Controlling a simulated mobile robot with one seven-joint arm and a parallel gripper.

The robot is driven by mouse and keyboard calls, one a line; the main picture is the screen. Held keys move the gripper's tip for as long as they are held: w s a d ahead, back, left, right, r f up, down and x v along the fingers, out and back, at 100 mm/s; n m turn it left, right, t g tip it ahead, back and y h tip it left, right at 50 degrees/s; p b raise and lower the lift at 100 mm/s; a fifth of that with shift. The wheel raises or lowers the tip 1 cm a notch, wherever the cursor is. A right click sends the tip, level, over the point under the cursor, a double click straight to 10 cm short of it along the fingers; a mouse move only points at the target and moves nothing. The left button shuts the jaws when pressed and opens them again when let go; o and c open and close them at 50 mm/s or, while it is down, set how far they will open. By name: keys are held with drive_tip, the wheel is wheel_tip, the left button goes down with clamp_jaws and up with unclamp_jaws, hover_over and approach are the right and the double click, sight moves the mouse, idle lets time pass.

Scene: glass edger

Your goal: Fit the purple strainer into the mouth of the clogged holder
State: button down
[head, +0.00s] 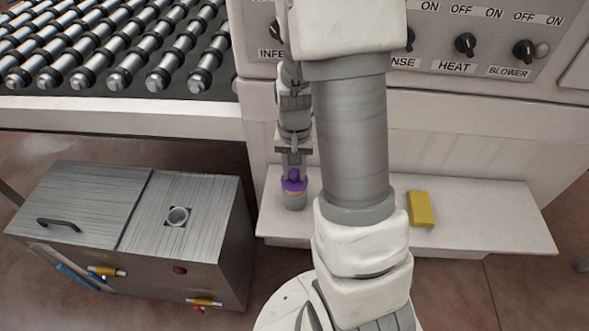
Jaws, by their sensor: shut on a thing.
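The purple strainer (294,184) is between the fingers of my gripper (294,172), which points down over the left end of the pale shelf. My gripper is shut on it. Directly below the strainer is a small grey cylinder (294,203), with an orange band between them. I cannot tell whether the strainer rests on the cylinder or is just above it. A short round holder with an open mouth (178,215) stands in a dark square opening in the top of the steel tank. I cannot see what is inside it. It is left of my gripper and apart from it.
The steel tank (205,250) has a lid with a handle at left and brass valves in front. A yellow block (422,209) lies on the pale shelf (480,220). A roller conveyor (120,45) and the machine's knob panel (465,50) rise behind. My arm hides the shelf's middle.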

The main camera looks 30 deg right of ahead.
drive_tip(key=shift+f+b, duration=0.9)
drive_tip(key=shift+f, duration=0.35)
drive_tip(key=c, duration=0.5)
unclamp_jaws()
drive_tip(key=shift+r, duration=0.1)
wheel_tip(320, 180, up, 17)
drive_tip(key=p, duration=0.4)
drive_tip(key=shift+r, duration=0.15)
